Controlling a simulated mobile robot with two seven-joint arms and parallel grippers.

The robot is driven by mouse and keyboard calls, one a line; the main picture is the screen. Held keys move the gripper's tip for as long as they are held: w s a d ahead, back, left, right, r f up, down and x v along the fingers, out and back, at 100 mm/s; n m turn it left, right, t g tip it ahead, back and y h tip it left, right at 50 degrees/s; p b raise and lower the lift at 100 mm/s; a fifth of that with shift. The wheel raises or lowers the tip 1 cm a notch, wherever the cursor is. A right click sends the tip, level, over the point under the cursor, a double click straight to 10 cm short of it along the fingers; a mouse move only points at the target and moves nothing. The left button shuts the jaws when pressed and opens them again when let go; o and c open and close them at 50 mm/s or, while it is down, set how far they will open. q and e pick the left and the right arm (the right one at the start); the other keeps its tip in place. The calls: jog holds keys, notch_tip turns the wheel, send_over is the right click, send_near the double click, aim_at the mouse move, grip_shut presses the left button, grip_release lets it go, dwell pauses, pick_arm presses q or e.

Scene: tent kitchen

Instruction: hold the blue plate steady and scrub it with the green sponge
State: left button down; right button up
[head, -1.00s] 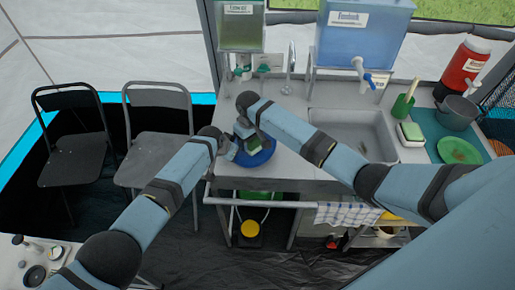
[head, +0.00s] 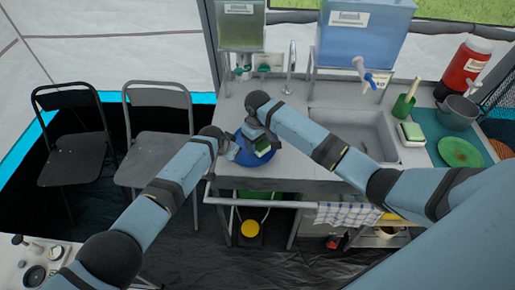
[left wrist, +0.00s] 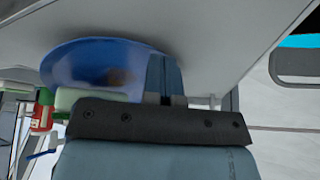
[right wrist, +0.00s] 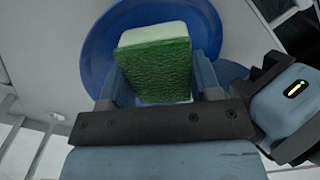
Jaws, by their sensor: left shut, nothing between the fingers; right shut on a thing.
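The blue plate (head: 250,160) lies on the counter left of the sink. My right gripper (head: 259,137) is shut on the green sponge (head: 262,147), which has a pale layer, over the right part of the plate. In the right wrist view the sponge (right wrist: 155,70) sits between both fingers, with the plate (right wrist: 98,50) behind it; whether they touch is unclear. My left gripper (head: 231,149) is shut and empty at the plate's left edge. In the left wrist view its closed fingers (left wrist: 165,78) are beside the plate (left wrist: 75,62), which bears a brown smudge.
The sink (head: 355,135) is right of the plate. Another green sponge block (head: 411,132) lies beyond it, near a green plate (head: 460,153) and a grey pot (head: 457,112). A faucet (head: 290,68) stands behind. A rail (head: 270,204) runs along the counter's front.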

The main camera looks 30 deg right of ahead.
pick_arm(q)
jog(key=shift+s+d+r, duration=0.15)
jog(key=shift+s+d, duration=0.65)
jog(key=shift+d, duration=0.3)
pick_arm(e)
jog(key=shift+w+r, duration=0.1)
jog(key=shift+r, duration=2.95)
pick_arm(q)
jog(key=shift+r, duration=0.65)
pick_arm(e)
jog(key=shift+d+f, duration=0.1)
pick_arm(q)
notch_tip(320, 180, up, 2)
jog(key=shift+r, duration=0.1)
jog(key=shift+w+a+r, duration=0.1)
jog(key=shift+w+r, duration=0.05)
jog(key=shift+r, duration=0.55)
jog(key=shift+w+a+r, duration=0.1)
jog(key=shift+r, duration=0.55)
jog(key=shift+r, duration=0.1)
